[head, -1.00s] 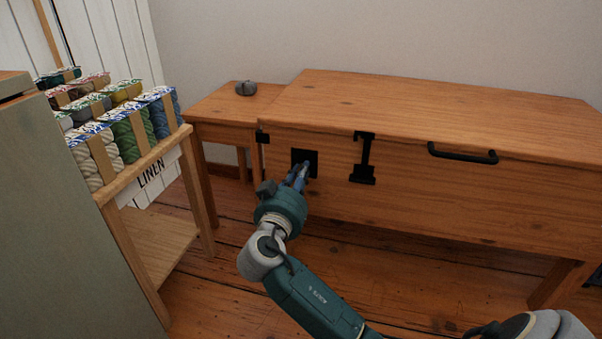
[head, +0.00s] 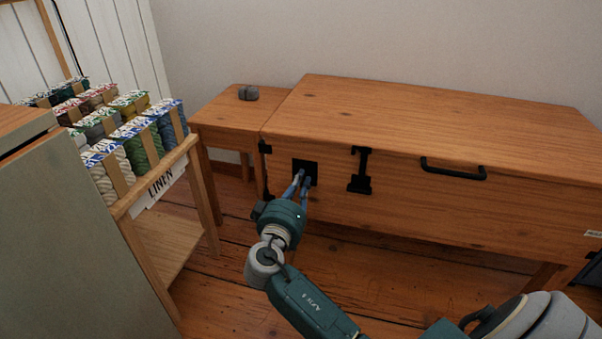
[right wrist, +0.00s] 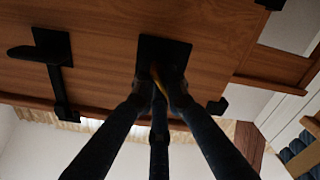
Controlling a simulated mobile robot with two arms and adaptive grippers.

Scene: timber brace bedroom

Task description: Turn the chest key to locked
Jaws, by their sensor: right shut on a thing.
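The wooden chest (head: 400,200) stands against the back wall with its lid down. A black square lock plate (head: 312,166) is on the left of its front; it also shows in the right wrist view (right wrist: 178,50). My right gripper (head: 303,178) is at the plate, its fingers closed together in front of it. In the right wrist view a yellowish sliver of the key (right wrist: 161,84) shows between the fingertips (right wrist: 160,85). The fingers hide most of the key, and its turn angle cannot be read. My left gripper is out of view.
A black hasp (head: 361,170) and black handle (head: 453,170) are on the chest front. A small side table (head: 222,112) with a grey object (head: 248,93) adjoins its left. A yarn rack (head: 165,170) and green-grey cabinet (head: 60,230) stand at the left. Floor before the chest is open.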

